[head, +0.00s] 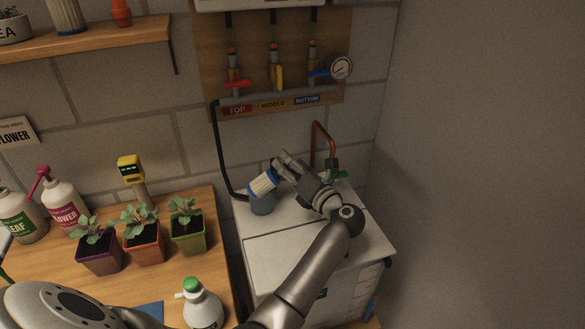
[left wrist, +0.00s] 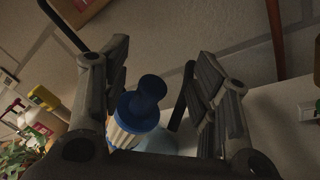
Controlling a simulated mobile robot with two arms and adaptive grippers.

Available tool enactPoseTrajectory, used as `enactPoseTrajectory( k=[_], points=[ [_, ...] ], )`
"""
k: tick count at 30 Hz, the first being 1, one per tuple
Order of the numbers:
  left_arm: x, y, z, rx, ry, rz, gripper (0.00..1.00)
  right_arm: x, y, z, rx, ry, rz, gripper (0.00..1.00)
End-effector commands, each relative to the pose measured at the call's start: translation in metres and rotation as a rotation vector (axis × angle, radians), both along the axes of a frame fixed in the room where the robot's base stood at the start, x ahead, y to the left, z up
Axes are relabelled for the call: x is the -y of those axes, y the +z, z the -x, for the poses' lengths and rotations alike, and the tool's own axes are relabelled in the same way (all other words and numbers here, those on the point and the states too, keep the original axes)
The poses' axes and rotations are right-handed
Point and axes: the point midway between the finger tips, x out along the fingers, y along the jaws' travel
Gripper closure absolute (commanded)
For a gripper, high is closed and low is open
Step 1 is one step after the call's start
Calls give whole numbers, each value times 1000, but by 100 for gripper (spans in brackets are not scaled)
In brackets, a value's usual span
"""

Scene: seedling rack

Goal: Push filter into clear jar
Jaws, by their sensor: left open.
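The filter (head: 264,183) is a white pleated cylinder with blue ends, tilted over the clear jar (head: 262,206). Its lower end is at the jar's mouth; I cannot tell how far inside it is. The jar stands on the white cabinet top (head: 330,222). My left gripper (head: 281,163) is open beside the filter's upper end. In the left wrist view the filter's blue cap and knob (left wrist: 142,103) are between the spread fingers, with a gap on the right side. The jar's pale bluish part (left wrist: 178,141) shows behind it, mostly hidden. My right gripper is not in view.
Behind the jar is a panel (head: 210,50) with several valves, a gauge (head: 341,67) and a black hose (head: 220,150). A copper pipe (head: 331,145) rises at right. Potted seedlings (head: 143,243) and bottles (head: 66,205) stand on the wooden bench at left.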

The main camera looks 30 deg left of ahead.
Motion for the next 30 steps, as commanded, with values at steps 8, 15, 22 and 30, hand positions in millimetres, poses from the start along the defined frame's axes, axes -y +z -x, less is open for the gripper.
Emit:
enactPoseTrajectory(
  k=[8,15,22,30],
  points=[
    [1,51,0,8,-1,5,45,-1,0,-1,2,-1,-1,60],
    [2,86,-1,4,-3,3,45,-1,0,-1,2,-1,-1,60],
    [2,95,-1,0,-3,2,45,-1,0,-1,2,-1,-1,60],
    [2,95,-1,0,-8,-11,45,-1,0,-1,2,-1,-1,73]
  ],
)
